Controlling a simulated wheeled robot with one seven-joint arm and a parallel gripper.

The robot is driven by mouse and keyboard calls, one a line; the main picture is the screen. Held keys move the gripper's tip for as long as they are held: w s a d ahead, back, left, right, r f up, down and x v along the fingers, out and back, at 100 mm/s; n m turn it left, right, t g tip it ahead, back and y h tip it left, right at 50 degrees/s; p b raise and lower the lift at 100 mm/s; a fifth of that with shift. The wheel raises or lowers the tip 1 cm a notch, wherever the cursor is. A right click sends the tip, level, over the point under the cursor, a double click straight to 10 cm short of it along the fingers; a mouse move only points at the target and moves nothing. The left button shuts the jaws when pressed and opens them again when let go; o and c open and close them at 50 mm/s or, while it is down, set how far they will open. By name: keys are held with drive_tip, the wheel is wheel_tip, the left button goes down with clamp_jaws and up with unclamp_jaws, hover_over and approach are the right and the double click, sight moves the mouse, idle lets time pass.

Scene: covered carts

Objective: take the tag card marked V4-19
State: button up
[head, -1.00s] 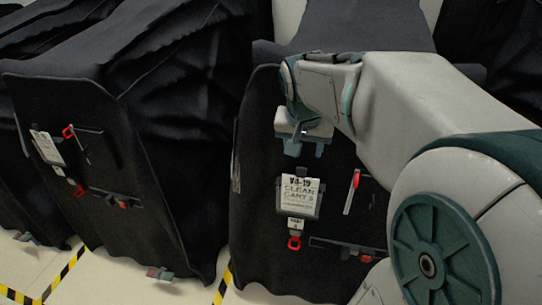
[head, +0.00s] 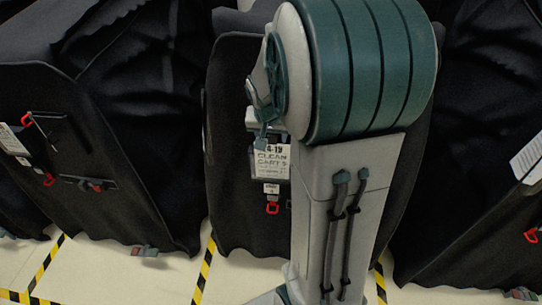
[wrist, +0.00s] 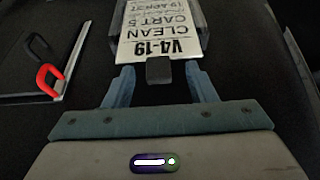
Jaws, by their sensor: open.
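The white tag card marked V4-19 (head: 270,166) hangs in a dark holder on the front of the middle black-covered cart. In the wrist view the card (wrist: 160,30) appears upside down, with V4-19 and "CLEAN CART" legible. A small dark clip (wrist: 160,70) sits at the card's V4-19 edge. My gripper (wrist: 161,82) is open, with its two blue-grey fingers on either side of the clip and apart from it. In the head view my gripper (head: 262,138) is just above the card's top edge, partly hidden by my arm.
A red-handled piece (wrist: 48,78) lies beside the card on the cover. A smaller label (head: 271,188) and a red ring (head: 272,208) hang below the card. Covered carts stand left (head: 100,210) and right (head: 470,200). Striped tape (head: 204,270) marks the floor.

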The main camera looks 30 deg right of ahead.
drive_tip(key=shift+w+d+f, duration=0.15)
drive_tip(key=shift+f, duration=0.35)
clamp_jaws()
